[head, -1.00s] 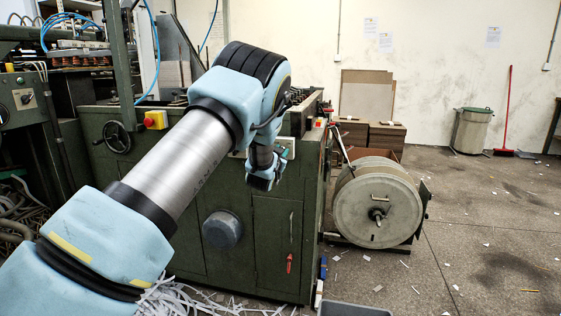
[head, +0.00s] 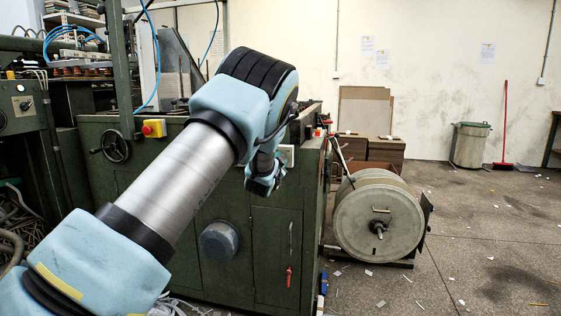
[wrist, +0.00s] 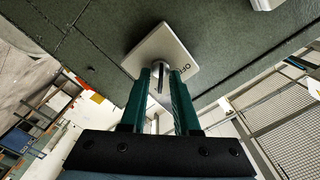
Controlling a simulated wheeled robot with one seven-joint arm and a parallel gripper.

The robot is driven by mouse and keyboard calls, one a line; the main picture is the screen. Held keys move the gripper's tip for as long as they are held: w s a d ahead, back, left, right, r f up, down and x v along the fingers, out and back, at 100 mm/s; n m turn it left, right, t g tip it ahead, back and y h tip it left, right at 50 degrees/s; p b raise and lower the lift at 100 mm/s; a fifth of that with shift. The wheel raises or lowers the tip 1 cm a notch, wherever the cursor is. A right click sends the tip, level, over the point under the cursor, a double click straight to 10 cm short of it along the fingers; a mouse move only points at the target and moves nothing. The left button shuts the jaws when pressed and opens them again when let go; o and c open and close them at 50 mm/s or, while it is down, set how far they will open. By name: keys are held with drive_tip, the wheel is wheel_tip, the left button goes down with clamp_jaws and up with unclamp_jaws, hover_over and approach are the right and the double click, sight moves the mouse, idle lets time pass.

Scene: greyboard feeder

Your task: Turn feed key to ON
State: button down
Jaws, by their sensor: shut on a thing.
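The feed key (wrist: 161,74) stands out from a square light plate on the green machine's face. Dark lettering that looks like OFF is near the plate's right edge in the wrist view. My gripper (wrist: 161,78) has its two green fingers shut on the key, one on each side, with the tips close to the plate (wrist: 166,46). The fingers partly cover the key, so its exact angle is hard to tell. In the head view my gripper (head: 266,185) is at the machine's front, just below and left of a pale plate (head: 287,154); its fingertips do not show clearly.
The green machine (head: 265,232) fills the left and middle. A red button on a yellow box (head: 153,128) and a handwheel (head: 115,146) are left of my wrist. A large reel (head: 372,225) stands to the right. The floor farther right is mostly open, with scraps.

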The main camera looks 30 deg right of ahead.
drive_tip(key=c, duration=1)
unclamp_jaws()
drive_tip(key=shift+s, duration=0.1)
drive_tip(key=b+v, duration=0.1)
drive_tip(key=v, duration=0.9)
drive_tip(key=shift+s+a, duration=0.25)
drive_tip(key=shift+s, duration=0.05)
